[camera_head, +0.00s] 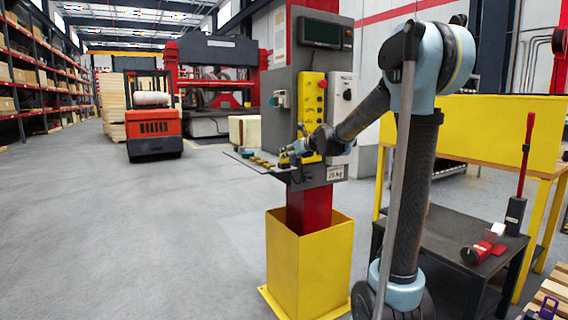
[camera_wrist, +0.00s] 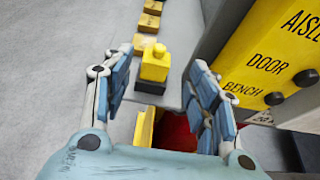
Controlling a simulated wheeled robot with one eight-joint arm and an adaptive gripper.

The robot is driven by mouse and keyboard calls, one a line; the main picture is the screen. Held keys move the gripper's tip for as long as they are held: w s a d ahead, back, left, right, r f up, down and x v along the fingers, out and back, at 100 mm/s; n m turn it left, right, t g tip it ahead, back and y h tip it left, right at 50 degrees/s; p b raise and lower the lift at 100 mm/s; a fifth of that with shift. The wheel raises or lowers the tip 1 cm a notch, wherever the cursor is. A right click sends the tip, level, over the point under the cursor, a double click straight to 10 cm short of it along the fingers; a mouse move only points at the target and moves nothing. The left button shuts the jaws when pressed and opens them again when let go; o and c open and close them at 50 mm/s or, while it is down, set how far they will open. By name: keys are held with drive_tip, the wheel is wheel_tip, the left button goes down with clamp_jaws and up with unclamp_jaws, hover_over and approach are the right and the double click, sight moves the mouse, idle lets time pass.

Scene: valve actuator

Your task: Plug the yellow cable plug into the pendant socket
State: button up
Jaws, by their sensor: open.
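The yellow plug (camera_wrist: 154,68), with a dark base, stands on the grey shelf in the wrist view. I take it for the cable plug; no cable shows on it. My gripper (camera_wrist: 160,62) is open, with one blue finger on each side of the plug and visible gaps to it. In the head view my gripper (camera_head: 288,154) is over the shelf, in front of the column. The yellow pendant (camera_head: 312,95) hangs on the column above the shelf. In the wrist view its yellow panel (camera_wrist: 262,72) reads AISLE, DOOR and BENCH beside dark round fittings; I cannot tell whether these are sockets.
Several yellow blocks (camera_wrist: 145,41) line the shelf (camera_head: 244,155) beyond the plug. A dark table (camera_head: 455,235) stands right. Floor to the left is clear.

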drive_tip(key=shift+a+x, duration=0.2)
drive_tip(key=shift+x, duration=3)
drive_tip(key=shift+s, duration=0.1)
drive_tip(key=shift+c, duration=0.3)
drive_tip(key=c, duration=1.1)
